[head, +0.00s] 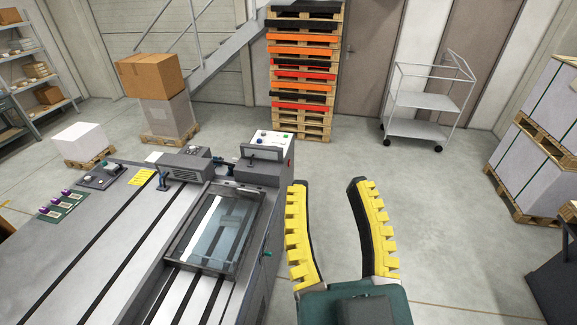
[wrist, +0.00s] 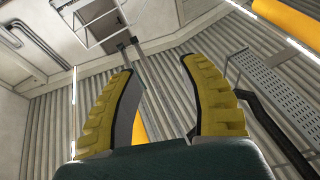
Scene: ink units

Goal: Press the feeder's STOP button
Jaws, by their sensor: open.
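The feeder (head: 150,240) is a long grey machine in the lower left of the head view, with dark slots and a glass-covered section. Which one is STOP is too small to tell. My gripper (head: 328,184) has two yellow ribbed fingers, open and empty, right of the feeder and apart from the box. In the wrist view, my gripper (wrist: 158,66) points toward wall and ceiling; no button shows there.
A tall pallet stack (head: 303,75) stands behind the control box. A white cart (head: 430,100) is at the back right, and wrapped pallet loads (head: 545,150) are at the right edge.

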